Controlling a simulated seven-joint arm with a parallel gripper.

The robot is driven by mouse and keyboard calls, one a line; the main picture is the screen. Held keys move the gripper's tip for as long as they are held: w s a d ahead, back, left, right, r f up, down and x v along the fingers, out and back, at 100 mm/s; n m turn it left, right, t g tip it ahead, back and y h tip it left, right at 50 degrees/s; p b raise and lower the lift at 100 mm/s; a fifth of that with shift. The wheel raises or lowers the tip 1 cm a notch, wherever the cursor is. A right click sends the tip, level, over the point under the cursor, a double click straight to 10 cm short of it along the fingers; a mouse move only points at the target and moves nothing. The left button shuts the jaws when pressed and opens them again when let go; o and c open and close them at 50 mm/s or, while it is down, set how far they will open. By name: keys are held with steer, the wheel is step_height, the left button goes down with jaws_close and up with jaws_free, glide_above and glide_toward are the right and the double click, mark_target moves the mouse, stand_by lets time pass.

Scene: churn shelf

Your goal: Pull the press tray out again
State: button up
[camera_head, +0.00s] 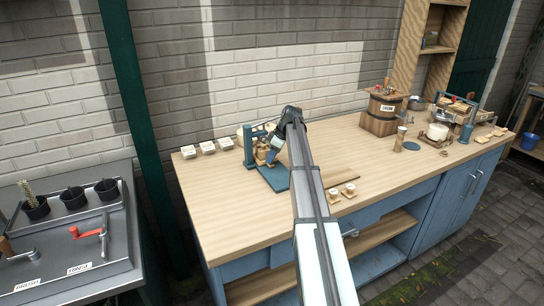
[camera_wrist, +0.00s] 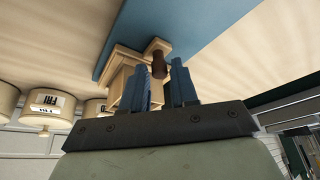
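The blue press (camera_head: 246,146) stands on a blue base (camera_head: 273,176) near the left end of the wooden bench. My gripper (camera_head: 264,152) is at the press and hides part of it in the head view. In the wrist view a pale wooden tray (camera_wrist: 124,62) with a dark brown knob (camera_wrist: 158,64) lies by the blue base (camera_wrist: 185,35). The blue fingers of my gripper (camera_wrist: 162,78) stand on either side of the knob. A gap shows between the fingers, and they look open around it. Whether one finger touches the knob is unclear.
Several small pale blocks (camera_head: 208,148) stand in a row along the back left. Small wooden pieces (camera_head: 341,191) lie at the front edge. A wooden churn (camera_head: 380,112) stands to the right. The bench (camera_head: 225,205) is clear left of the press.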

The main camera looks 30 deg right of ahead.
jaws_close()
stand_by(0.3)
steer(key=s, duration=1.3)
steer(key=shift+s, duration=0.3)
jaws_free()
steer(key=shift+r, duration=0.1)
steer(key=v, duration=1.3)
steer(key=shift+r, duration=0.35)
